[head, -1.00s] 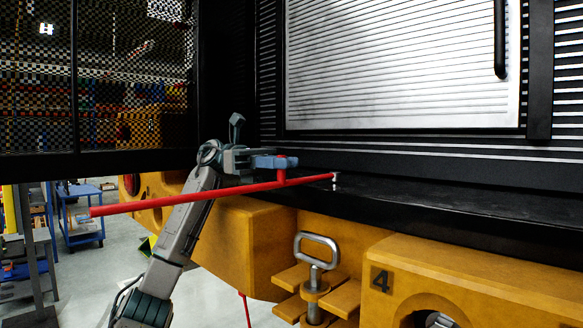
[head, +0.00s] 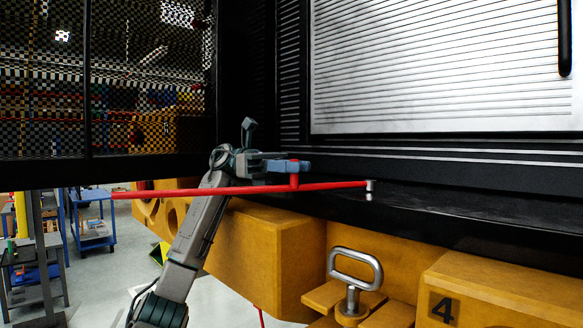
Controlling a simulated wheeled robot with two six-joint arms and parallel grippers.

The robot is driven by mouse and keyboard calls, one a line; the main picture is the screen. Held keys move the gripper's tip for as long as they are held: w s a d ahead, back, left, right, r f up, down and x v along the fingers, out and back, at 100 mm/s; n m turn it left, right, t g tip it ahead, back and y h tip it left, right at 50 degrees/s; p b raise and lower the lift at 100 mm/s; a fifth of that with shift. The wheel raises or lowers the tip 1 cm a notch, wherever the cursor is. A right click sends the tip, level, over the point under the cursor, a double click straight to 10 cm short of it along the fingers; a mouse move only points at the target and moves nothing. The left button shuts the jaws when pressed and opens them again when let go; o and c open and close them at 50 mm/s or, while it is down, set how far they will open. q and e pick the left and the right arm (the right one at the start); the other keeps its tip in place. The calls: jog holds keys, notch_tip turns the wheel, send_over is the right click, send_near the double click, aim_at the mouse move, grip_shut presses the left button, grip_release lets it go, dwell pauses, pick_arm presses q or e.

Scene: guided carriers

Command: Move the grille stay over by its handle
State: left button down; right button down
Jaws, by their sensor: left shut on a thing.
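The grille stay (head: 335,185) is a long thin red rod. Its right end meets a small metal pivot (head: 371,186) on the black ledge, and its left end reaches out past my arm below the mesh grille (head: 150,85). A short red handle (head: 294,181) rises from the rod. My left gripper (head: 288,166) is shut on this handle, its jaws covering the handle's top. The grille hangs open at the left. My right gripper is not in view.
A black ledge (head: 450,218) runs below a louvred silver panel (head: 440,70). Under it are yellow blocks (head: 500,285) and a metal loop-handled pin (head: 354,270). Blue carts (head: 95,225) and shelving stand at the far left on open floor.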

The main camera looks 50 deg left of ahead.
pick_arm(q)
jog(key=c, duration=1.5)
grip_release()
jog(key=shift+w, duration=0.1)
jog(key=shift+o, duration=0.5)
jog(key=shift+w, duration=0.1)
jog(key=b+v, duration=0.1)
jog(key=v, duration=0.9)
jog(key=shift+a, duration=0.35)
